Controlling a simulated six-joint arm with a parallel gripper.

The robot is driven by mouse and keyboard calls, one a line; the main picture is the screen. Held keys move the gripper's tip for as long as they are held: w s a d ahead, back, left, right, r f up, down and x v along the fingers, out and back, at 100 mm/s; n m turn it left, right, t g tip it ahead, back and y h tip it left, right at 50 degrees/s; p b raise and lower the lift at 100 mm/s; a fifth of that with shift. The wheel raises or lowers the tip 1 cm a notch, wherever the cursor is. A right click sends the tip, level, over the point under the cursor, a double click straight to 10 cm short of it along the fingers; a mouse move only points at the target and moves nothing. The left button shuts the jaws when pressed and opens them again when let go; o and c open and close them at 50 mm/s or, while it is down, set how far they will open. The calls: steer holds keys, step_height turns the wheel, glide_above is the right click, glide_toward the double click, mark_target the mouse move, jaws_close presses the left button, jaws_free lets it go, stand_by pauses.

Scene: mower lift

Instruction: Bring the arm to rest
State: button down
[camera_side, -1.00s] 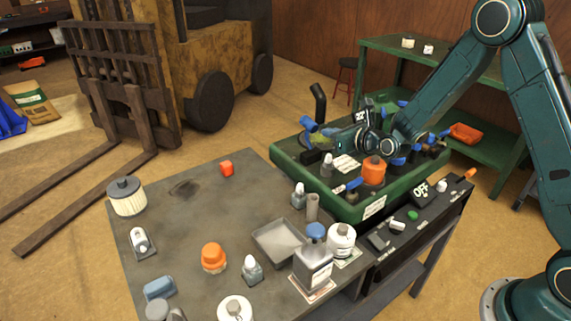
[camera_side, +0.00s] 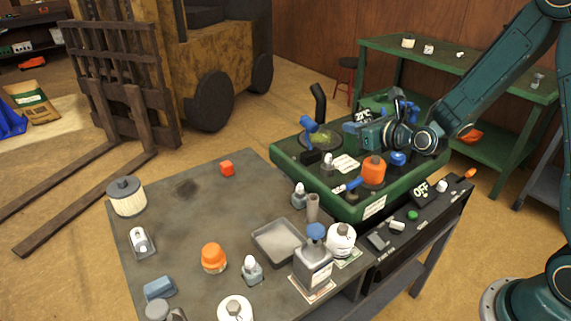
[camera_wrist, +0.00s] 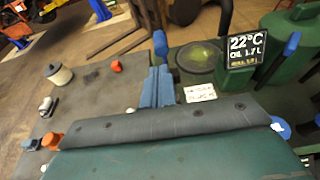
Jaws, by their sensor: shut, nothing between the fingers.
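My gripper (camera_side: 352,128) is in the side view above the green mower deck (camera_side: 355,209) on the workbench. Its blue fingers are closed together with nothing between them. In the wrist view the shut fingers (camera_wrist: 157,78) point away over the bench, and they look clear of everything. My teal arm reaches in from the right. The deck carries an orange cap (camera_side: 373,170), a blue-handled lever (camera_side: 310,126), a white label card (camera_side: 346,163) and a sign reading 22°C (camera_wrist: 247,50).
The grey bench top (camera_side: 195,205) holds a filter (camera_side: 126,196), a shallow tray (camera_side: 278,243), a blue-capped bottle (camera_side: 313,262) and several small items. A forklift (camera_side: 205,70) stands behind at left. A green shelf table (camera_side: 475,75) stands at the back right.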

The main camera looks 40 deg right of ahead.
steer(key=shift+r, duration=0.1)
steer(key=s+a+r+n+g+y, duration=0.1)
steer(key=s+a+r+n+g, duration=0.1)
steer(key=s+r+n, duration=0.5)
steer(key=s+a+r+n+g, duration=0.1)
steer(key=s+a+n+g, duration=0.2)
steer(key=n, duration=0.9)
steer(key=s+r+n+g, duration=0.1)
steer(key=s+n+g, duration=0.1)
steer(key=s+n, duration=0.6)
steer(key=s+r+n+g+h, duration=0.1)
steer(key=s+n, duration=0.8)
steer(key=s, duration=0.5)
steer(key=shift+d+r+g, duration=0.2)
steer(key=shift+r+g, duration=0.1)
steer(key=shift+g, duration=0.1)
